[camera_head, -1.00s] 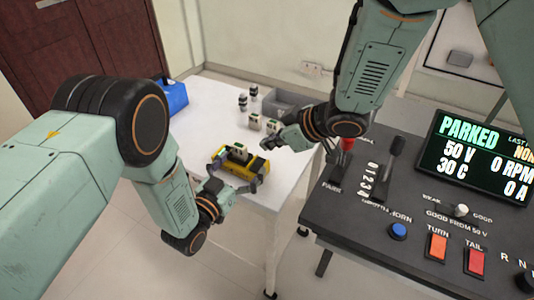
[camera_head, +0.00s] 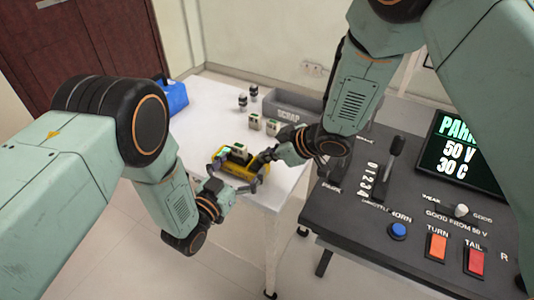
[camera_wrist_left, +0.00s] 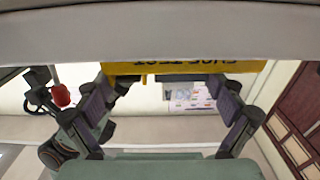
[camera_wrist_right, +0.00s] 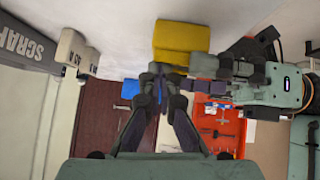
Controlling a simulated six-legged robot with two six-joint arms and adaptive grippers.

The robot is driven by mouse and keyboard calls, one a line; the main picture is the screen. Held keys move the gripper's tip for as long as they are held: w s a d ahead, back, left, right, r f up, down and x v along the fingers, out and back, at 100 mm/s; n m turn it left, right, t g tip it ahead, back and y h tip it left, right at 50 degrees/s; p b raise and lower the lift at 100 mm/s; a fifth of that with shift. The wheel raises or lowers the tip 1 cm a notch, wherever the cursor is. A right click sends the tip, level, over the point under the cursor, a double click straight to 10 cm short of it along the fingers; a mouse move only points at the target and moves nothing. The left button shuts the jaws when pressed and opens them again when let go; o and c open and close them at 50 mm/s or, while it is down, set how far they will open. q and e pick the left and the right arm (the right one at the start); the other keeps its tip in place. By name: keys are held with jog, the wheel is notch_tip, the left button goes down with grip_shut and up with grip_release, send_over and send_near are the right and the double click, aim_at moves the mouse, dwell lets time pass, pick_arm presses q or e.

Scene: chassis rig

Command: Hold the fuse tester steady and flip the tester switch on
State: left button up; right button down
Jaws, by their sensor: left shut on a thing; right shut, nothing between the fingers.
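The yellow fuse tester (camera_head: 232,168) sits near the front edge of the white table, with a fuse block (camera_head: 239,151) on top. It also shows in the left wrist view (camera_wrist_left: 185,67) and the right wrist view (camera_wrist_right: 182,38). My left gripper (camera_head: 238,183) is shut on the tester, its fingers at either end of the body. My right gripper (camera_head: 267,157) is shut and empty, with its fingertips right beside the tester's right end; in the right wrist view (camera_wrist_right: 160,75) they overlap its edge. I cannot tell whether they touch it. The tester switch cannot be made out.
A grey scrap bin (camera_head: 290,108) stands behind, with two fuse blocks (camera_head: 263,124) in front of it. Two small dark parts (camera_head: 247,98) and a blue box (camera_head: 173,95) lie farther left. The control console (camera_head: 400,215) with levers and buttons stands close on the right.

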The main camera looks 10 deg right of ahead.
jog(key=shift+s+a, duration=0.1)
jog(key=shift+s, duration=0.05)
jog(key=shift+s+a+r, duration=0.3)
jog(key=shift+s+a, duration=0.1)
jog(key=shift+s, duration=0.1)
dwell(0.3)
jog(key=s+d+r, duration=0.3)
jog(key=d+r, duration=0.3)
jog(key=r, duration=0.5)
jog(key=shift+d, duration=0.25)
pick_arm(q)
jog(key=o, duration=0.9)
